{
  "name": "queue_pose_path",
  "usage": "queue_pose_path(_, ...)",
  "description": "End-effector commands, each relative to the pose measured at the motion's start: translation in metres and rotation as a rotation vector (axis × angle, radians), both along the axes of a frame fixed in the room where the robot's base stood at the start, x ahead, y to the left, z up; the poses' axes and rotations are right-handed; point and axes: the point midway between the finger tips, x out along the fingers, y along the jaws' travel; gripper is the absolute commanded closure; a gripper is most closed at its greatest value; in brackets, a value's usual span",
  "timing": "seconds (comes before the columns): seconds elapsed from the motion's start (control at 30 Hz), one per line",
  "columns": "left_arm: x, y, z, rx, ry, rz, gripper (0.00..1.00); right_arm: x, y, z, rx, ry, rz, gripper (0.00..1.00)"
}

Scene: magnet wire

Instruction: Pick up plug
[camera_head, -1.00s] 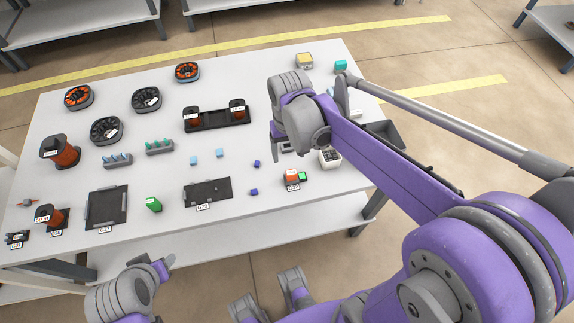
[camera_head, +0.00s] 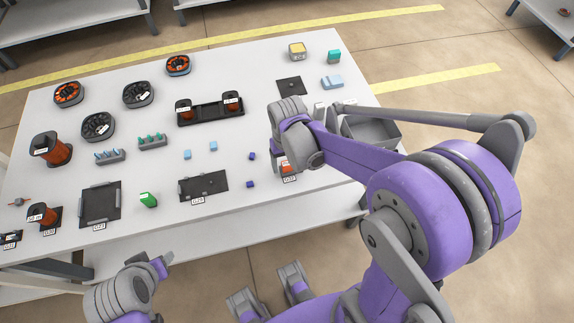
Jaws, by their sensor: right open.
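I cannot tell for sure which small part is the plug. A small red block (camera_head: 286,168) with a white label in front stands at the right front of the table (camera_head: 225,215), partly behind my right wrist. My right gripper (camera_head: 281,156) points down close above and beside this block. It is open, its fingertips partly hidden by my own wrist, and I cannot tell whether it touches the block. My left gripper (camera_head: 164,264) hangs in front of the table's near edge, away from all parts. Its jaw opening is too small to judge.
Small dark blue cubes (camera_head: 251,156) lie left of my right gripper. A grey open bin (camera_head: 372,130) stands at the right edge, partly behind my arm.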

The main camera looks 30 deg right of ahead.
Motion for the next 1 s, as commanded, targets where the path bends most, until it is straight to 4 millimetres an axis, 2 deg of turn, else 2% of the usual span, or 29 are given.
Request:
queue_pose_path(0.03, 0.000, 0.000, 0.000, 0.000, 0.000, 0.000, 0.50, 0.000, 0.000, 0.000, 0.000, 0.000, 0.000, 0.29)
queue_pose_path(0.07, 0.000, 0.000, 0.000, 0.000, 0.000, 0.000, 0.50, 0.000, 0.000, 0.000, 0.000, 0.000, 0.000, 0.35)
queue_pose_path(0.43, 0.000, 0.000, 0.000, 0.000, 0.000, 0.000, 0.50, 0.000, 0.000, 0.001, 0.000, 0.000, 0.000, 1.00)
queue_pose_path(0.77, 0.000, 0.000, 0.000, 0.000, 0.000, 0.000, 0.50, 0.000, 0.000, 0.001, 0.000, 0.000, 0.000, 1.00)
queue_pose_path(0.87, 0.000, 0.000, 0.001, 0.000, 0.000, 0.000, 0.50, 0.000, 0.000, 0.006, 0.000, 0.000, 0.000, 1.00)
queue_pose_path(1.0, 0.001, 0.000, 0.004, 0.000, -0.001, 0.000, 0.50, 0.000, 0.000, 0.022, 0.000, 0.000, 0.000, 1.00)
